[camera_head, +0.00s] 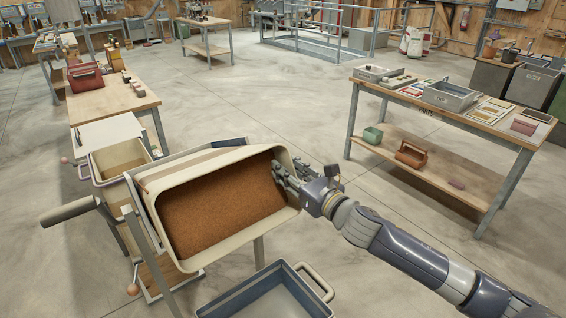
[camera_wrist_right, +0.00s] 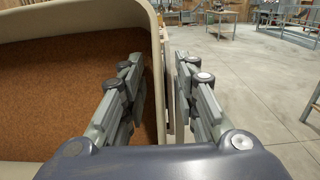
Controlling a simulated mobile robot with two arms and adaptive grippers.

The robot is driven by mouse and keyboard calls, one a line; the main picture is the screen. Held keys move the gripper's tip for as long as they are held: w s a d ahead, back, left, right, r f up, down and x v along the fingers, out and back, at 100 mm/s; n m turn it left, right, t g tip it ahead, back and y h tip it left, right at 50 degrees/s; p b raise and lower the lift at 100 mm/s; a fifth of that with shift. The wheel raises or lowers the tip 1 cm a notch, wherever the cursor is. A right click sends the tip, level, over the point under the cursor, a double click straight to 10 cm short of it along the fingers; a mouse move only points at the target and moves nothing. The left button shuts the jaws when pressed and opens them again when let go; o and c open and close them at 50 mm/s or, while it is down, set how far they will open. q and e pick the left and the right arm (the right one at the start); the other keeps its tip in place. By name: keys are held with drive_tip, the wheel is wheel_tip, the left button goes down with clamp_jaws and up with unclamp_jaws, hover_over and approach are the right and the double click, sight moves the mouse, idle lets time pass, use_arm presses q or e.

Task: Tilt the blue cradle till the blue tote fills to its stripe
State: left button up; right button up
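A cream tub (camera_head: 163,179) of brown feed (camera_head: 225,205) lies tilted in a grey cradle frame (camera_head: 140,232), its open mouth facing me. A blue strip (camera_head: 231,142) shows at its back edge. My right gripper (camera_head: 286,174) is at the tub's right rim. In the right wrist view its fingers (camera_wrist_right: 160,85) stand apart on either side of the tub wall (camera_wrist_right: 156,60), with gaps showing. My left gripper is not in view.
A cream bin (camera_head: 118,158) stands behind the cradle on the left. A thick grey handle (camera_head: 70,212) sticks out left of the cradle. A table with trays (camera_head: 448,96) stands at right, with a basket (camera_head: 411,154) on its lower shelf. The floor between the tables is clear.

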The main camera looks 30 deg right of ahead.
drive_tip(key=shift+w+a, duration=0.2)
drive_tip(key=shift+w, duration=0.8)
clamp_jaws()
